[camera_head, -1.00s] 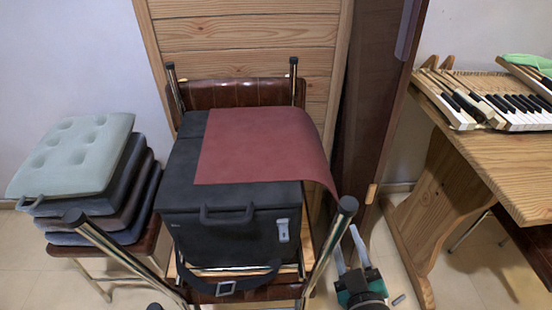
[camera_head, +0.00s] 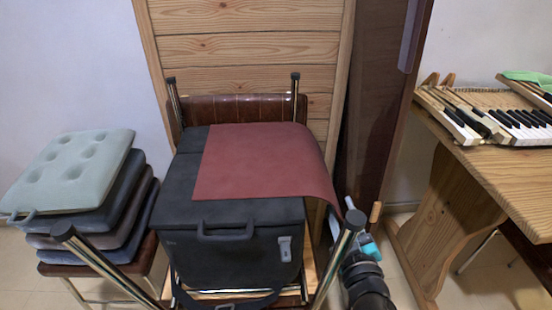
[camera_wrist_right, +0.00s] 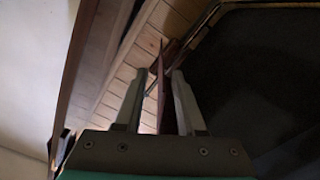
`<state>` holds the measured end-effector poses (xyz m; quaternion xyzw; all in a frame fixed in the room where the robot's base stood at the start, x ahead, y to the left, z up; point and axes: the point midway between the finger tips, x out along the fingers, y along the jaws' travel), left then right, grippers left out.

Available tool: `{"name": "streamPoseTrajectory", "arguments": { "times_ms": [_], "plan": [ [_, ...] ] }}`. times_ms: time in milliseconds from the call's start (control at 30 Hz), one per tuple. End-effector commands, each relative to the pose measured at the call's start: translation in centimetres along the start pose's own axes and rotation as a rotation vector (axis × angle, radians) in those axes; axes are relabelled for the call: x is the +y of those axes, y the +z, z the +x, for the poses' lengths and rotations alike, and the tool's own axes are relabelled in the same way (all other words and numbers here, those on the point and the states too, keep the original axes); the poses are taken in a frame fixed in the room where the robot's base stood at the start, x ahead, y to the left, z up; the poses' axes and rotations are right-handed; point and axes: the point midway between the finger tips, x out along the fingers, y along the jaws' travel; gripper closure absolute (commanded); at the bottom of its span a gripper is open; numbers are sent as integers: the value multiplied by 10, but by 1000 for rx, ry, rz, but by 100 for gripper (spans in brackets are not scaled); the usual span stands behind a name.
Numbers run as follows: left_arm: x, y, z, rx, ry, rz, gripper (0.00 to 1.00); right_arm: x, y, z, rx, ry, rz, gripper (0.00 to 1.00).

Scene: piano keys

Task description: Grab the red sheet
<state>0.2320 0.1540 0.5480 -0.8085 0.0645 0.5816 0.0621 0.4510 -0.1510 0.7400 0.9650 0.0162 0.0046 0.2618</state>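The red sheet (camera_head: 262,162) lies flat on top of a black box (camera_head: 230,212), and its right end curves down over the box's side. In the right wrist view, the hanging sheet (camera_wrist_right: 161,75) shows edge-on as a thin dark red strip. My right gripper (camera_wrist_right: 159,74) is open, with one finger on each side of that strip. Clear gaps show between the strip and both fingers. In the head view my right gripper (camera_head: 347,212) is by the sheet's lower right corner, partly hidden behind a chair leg. My left gripper is not in view.
Metal legs (camera_head: 336,260) of an upturned chair rise around the box, one close to my right gripper. Stacked cushions (camera_head: 75,172) stand at left. A wooden table (camera_head: 480,170) with piano keys (camera_head: 520,122) is at right. A dark brown panel (camera_head: 385,90) stands behind the gripper.

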Motion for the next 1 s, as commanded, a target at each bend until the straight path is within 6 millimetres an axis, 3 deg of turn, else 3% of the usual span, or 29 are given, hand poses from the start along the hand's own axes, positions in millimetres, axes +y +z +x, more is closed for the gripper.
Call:
{"name": "streamPoseTrajectory", "arguments": {
  "times_ms": [200,500,867,1000],
  "plan": [
    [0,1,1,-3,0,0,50,-1,0,13,2,0,-2,61],
    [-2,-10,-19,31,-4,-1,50,-4,-1,48,1,0,-2,61],
    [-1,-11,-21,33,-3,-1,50,-4,-1,54,0,-1,-1,61],
    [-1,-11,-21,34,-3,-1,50,-4,-1,54,0,-1,-1,76]
  ]
}}
